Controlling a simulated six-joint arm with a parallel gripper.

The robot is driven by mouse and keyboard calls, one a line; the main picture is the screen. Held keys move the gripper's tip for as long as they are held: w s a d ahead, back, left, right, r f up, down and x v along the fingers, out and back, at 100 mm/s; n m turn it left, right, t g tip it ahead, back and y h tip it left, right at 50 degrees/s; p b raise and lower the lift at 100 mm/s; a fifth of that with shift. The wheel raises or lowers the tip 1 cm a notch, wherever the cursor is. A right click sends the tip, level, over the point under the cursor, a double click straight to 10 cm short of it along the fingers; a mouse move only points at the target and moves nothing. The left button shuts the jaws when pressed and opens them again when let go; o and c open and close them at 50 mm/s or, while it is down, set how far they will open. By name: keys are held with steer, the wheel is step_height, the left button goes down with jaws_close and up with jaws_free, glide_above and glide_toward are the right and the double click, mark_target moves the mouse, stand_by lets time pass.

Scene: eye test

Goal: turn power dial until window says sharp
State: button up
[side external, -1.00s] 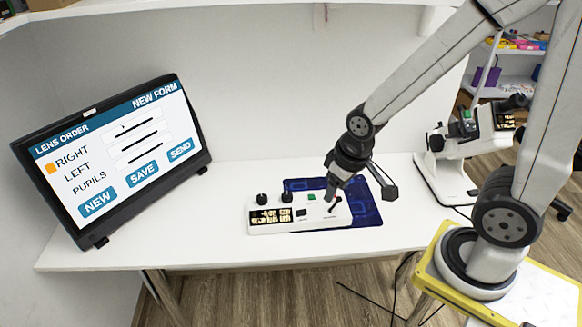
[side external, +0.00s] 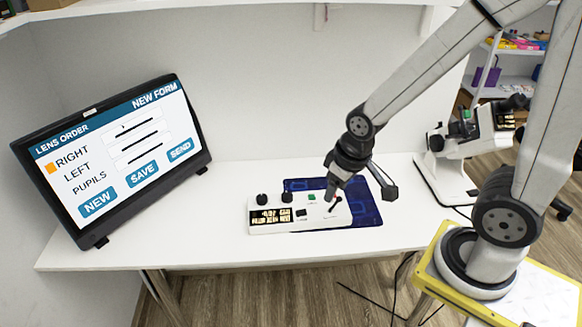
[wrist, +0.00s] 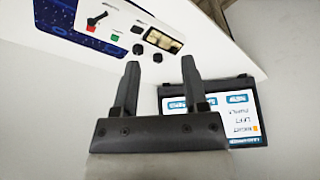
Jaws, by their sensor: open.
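A white control box (side external: 322,214) stands on the desk. It has two black knobs, a left one (side external: 262,199) and a right one (side external: 287,197); I cannot read which is the power dial. Both knobs also show in the wrist view, one (wrist: 138,49) and the other (wrist: 157,57) close to my fingertips. The lit window (side external: 270,216) shows yellowish characters too small to read. My gripper (side external: 332,188) is above the right end of the box, near the black lever. In the wrist view its two fingers (wrist: 160,65) are apart with nothing held between them.
A green button (side external: 312,197) and a black lever (side external: 335,204) are on the box. A blue mat (side external: 365,212) lies behind and under it. A tilted screen (side external: 118,158) stands at left. A white microscope-like instrument (side external: 452,165) stands at right. The desk's front strip is clear.

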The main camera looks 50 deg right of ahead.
steer(key=o, duration=0.4)
steer(key=g, duration=0.2)
glide_above(262, 197)
steer(key=f, duration=1.2)
steer(key=shift+s+a+f, duration=0.1)
steer(key=shift+s+f, duration=0.15)
steer(key=shift+f, duration=0.05)
steer(key=shift+w+f+g, duration=0.3)
steer(key=shift+w+f, duration=0.05)
steer(key=shift+f, duration=0.15)
steer(key=shift+f, duration=3.85)
